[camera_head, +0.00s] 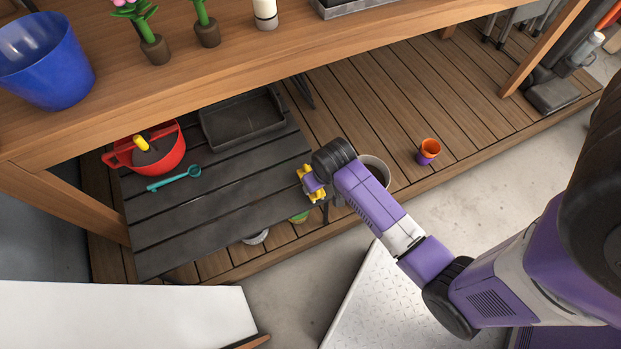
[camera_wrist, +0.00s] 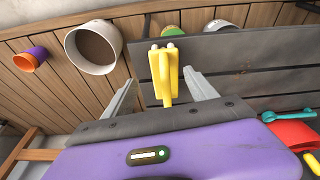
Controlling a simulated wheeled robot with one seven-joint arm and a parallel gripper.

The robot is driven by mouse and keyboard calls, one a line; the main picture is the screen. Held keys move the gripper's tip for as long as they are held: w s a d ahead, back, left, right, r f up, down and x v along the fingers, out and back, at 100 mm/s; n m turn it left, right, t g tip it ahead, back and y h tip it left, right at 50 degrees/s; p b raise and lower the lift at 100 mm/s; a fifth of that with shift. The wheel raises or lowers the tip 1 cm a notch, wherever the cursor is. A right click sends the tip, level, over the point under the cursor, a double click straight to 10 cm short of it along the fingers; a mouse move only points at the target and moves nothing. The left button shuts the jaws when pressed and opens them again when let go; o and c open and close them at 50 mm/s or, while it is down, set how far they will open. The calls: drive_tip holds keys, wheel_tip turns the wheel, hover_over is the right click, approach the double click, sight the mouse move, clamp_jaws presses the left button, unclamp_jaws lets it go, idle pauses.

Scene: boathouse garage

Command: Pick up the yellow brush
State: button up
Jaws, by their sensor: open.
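A yellow brush-like object (camera_wrist: 166,75) with two pale round ends lies at the edge of the dark slatted table in the wrist view. In the head view only bits of the yellow object (camera_head: 305,171) show around my gripper (camera_head: 314,184), which hides the rest. In the wrist view my gripper (camera_wrist: 160,83) is open, with one grey finger on each side of the yellow object. I cannot tell whether either finger touches it.
The dark table (camera_head: 225,208) also holds a red container (camera_head: 170,158) with a yellow-handled thing, a teal tool (camera_head: 175,179) and a black tray (camera_head: 243,120). A wooden bench (camera_head: 250,50) overhangs it. A pale bucket (camera_head: 376,168) and an orange-purple cup (camera_head: 428,150) stand on the wooden deck.

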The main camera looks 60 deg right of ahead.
drive_tip(key=w, duration=0.1)
drive_tip(key=d+g, duration=0.1)
drive_tip(key=w+m+y, duration=0.1)
drive_tip(key=shift+w+d+r, duration=0.2)
drive_tip(key=shift+w+r, duration=0.1)
drive_tip(key=shift+w, duration=0.05)
drive_tip(key=shift+w+d+r+g+y, duration=0.15)
drive_tip(key=shift+w+r+g+y, duration=0.2)
drive_tip(key=shift+g, duration=0.25)
drive_tip(key=shift+w+b, duration=0.1)
drive_tip(key=shift+b, duration=0.2)
wheel_tip(320, 180, down, 8)
drive_tip(key=shift+w+r+b, duration=0.15)
drive_tip(key=shift+r+b, duration=0.05)
drive_tip(key=shift+b, duration=0.7)
drive_tip(key=c, duration=1.4)
